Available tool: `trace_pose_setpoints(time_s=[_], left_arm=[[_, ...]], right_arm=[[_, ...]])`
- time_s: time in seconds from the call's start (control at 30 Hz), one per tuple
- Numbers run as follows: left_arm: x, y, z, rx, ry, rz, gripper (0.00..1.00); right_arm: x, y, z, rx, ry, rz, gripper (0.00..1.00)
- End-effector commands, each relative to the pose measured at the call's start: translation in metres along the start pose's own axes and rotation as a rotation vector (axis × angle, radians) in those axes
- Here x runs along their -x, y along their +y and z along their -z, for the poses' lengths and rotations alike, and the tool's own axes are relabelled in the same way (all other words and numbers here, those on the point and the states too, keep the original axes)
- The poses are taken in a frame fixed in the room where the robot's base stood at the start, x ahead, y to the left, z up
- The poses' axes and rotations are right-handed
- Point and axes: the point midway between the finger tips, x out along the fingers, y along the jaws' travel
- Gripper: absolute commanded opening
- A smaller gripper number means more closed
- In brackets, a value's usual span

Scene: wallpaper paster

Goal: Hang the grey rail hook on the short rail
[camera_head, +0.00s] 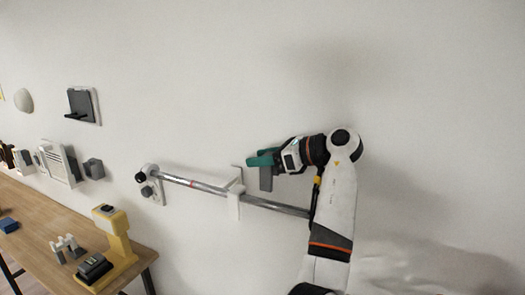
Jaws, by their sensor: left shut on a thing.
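The short rail (188,182) is a metal bar with a red mark, fixed to the white wall by a dark round end mount. It runs down to the right, and its right end is hidden behind my arm. My left gripper (263,159), with teal fingers, is shut on the grey rail hook (266,179). The hook hangs below the fingers, just right of a white piece on the rail and above the bar in the picture. I cannot tell whether it touches the rail. My right gripper is not in view.
A white hook-like piece (234,202) sits on the rail. At the left, a wooden table (60,214) holds a yellow stand (119,241) and small parts. A grey plate with a dark peg (84,105) is on the wall. The upper wall is clear.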

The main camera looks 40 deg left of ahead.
Motion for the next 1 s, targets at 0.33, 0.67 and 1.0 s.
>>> trace_pose_setpoints(time_s=[0.33, 0.67, 1.0], left_arm=[[-0.010, 0.000, -0.033, -0.002, 0.000, -0.001, 0.23], [-0.014, -0.001, -0.044, 0.000, 0.000, 0.000, 0.23], [-0.014, -0.001, -0.044, 0.000, 0.000, 0.000, 0.23]], right_arm=[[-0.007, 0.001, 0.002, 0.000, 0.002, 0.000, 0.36], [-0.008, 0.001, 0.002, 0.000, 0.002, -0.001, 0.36], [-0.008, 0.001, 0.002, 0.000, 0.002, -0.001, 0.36]])
